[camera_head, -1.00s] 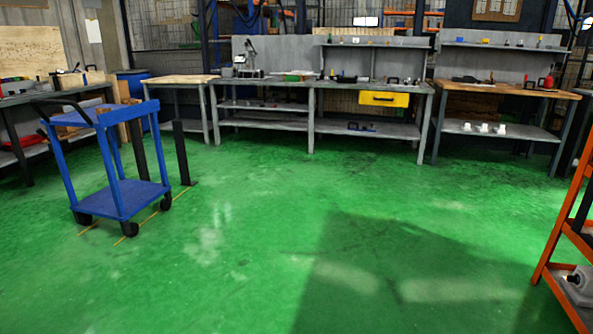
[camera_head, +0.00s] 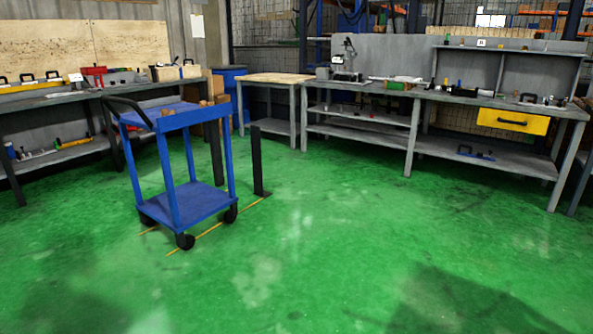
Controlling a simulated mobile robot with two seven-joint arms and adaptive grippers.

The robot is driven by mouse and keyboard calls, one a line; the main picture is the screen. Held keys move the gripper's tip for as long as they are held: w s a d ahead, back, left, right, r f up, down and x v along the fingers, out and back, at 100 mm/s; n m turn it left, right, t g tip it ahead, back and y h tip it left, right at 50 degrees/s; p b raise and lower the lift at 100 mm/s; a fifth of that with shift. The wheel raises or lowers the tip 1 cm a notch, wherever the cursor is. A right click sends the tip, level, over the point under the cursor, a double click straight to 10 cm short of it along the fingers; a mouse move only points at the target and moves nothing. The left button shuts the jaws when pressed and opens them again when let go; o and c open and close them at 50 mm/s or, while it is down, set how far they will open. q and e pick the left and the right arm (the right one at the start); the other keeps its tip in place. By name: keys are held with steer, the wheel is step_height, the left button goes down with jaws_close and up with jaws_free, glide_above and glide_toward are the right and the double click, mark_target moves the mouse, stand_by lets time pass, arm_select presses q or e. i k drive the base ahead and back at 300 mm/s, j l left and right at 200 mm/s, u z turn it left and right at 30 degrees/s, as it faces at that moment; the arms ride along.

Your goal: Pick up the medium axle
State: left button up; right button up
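I cannot make out a medium axle for certain. Several small parts, some long and rod-like, lie on the grey workbench (camera_head: 432,94) at the back right, too small to identify. Small brown pieces (camera_head: 167,112) sit on the top of the blue cart (camera_head: 197,203). Neither of my grippers shows in this view.
A left bench (camera_head: 45,100) carries red, yellow and grey items. A small wooden-topped table (camera_head: 277,78) and blue barrel (camera_head: 229,85) stand behind the cart. A black post (camera_head: 257,160) rises beside it. A yellow drawer (camera_head: 512,121) hangs under the workbench. Green floor (camera_head: 330,240) is clear.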

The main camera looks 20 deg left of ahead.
mark_target(66, 95)
steer(key=i+j+u, duration=0.1)
steer(key=u, duration=0.3)
steer(key=i+u, duration=0.25)
steer(key=u, duration=0.15)
steer(key=i+u, duration=0.2)
steer(key=u, duration=0.2)
steer(key=i+l+u, duration=0.1)
steer(key=u, duration=0.3)
steer(key=i+j+u, duration=0.15)
steer(key=i+u, duration=0.2)
steer(key=i, duration=0.4)
steer(key=i+l+u, duration=0.1)
steer(key=i+u, duration=0.3)
steer(key=i, duration=2.1)
steer(key=i+z, duration=0.1)
steer(key=i, duration=0.75)
steer(key=i+j+z, duration=0.1)
steer(key=i, duration=0.7)
steer(key=i+z, duration=0.25)
steer(key=i, duration=0.15)
steer(key=i+j+z, duration=0.25)
steer(key=i, duration=0.2)
steer(key=i+z, duration=0.5)
steer(key=i, duration=0.65)
steer(key=i+j+z, duration=0.15)
steer(key=i, duration=0.7)
